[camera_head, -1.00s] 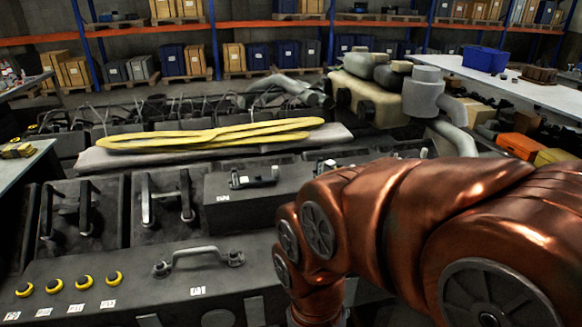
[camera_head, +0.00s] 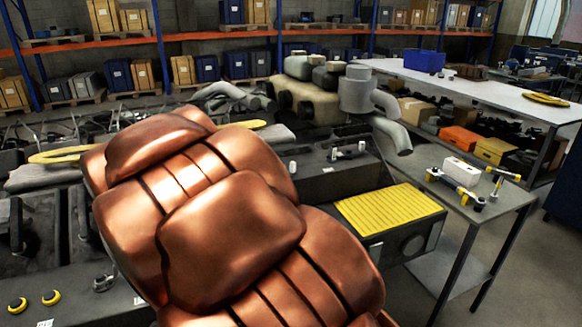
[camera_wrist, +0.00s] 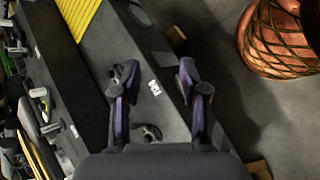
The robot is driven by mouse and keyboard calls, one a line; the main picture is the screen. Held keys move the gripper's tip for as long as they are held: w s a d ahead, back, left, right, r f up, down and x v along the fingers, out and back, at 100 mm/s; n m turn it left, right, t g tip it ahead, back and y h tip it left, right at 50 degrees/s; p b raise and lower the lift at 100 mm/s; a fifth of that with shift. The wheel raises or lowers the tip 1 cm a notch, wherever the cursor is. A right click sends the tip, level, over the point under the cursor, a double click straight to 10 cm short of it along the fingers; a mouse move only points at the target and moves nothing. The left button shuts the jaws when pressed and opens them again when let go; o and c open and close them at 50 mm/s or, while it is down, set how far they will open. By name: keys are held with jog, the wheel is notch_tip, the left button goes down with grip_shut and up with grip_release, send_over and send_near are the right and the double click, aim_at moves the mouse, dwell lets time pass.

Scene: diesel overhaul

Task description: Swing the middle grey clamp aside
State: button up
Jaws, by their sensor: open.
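My gripper (camera_wrist: 158,72) is open and empty in the wrist view. Its two dark fingers stand apart over a dark grey box top (camera_wrist: 110,50). I cannot tell surely which is the middle grey clamp. In the head view my copper arm hides my gripper and much of the engine's near side.
A yellow grating (camera_head: 390,208) lies right of my arm. A grey side table (camera_head: 490,195) holds tools and a white box (camera_head: 461,171). A long white-topped bench (camera_head: 480,85) with a blue bin (camera_head: 424,61) stands behind. Floor is clear at the lower right.

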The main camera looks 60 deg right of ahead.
jog(key=w+d+r+n+g+h+b, duration=0.1)
jog(key=w+d+n+h, duration=0.25)
jog(key=d, duration=0.45)
jog(key=w+d+r+n+h+b, duration=0.15)
jog(key=w+d, duration=0.25)
jog(key=d, duration=0.4)
jog(key=n+t+h+b, duration=0.1)
jog(key=n+t+h, duration=0.1)
jog(key=n+h, duration=0.55)
send_near(291, 163)
jog(key=d+r+n+y, duration=0.1)
jog(key=d+r+y, duration=0.1)
jog(key=d, duration=0.1)
jog(key=shift+s+d+f+p, duration=0.1)
jog(key=shift+s+d+p, duration=0.2)
jog(key=shift+d, duration=0.95)
jog(key=shift+s+d+f+p, duration=0.1)
jog(key=shift+s+d+p, duration=0.25)
jog(key=shift+d, duration=0.9)
jog(key=shift+s+d+f+p, duration=0.15)
jog(key=shift+d+p, duration=0.3)
jog(key=shift+d, duration=0.85)
jog(key=shift+r, duration=0.1)
jog(key=shift+c, duration=0.4)
grip_shut()
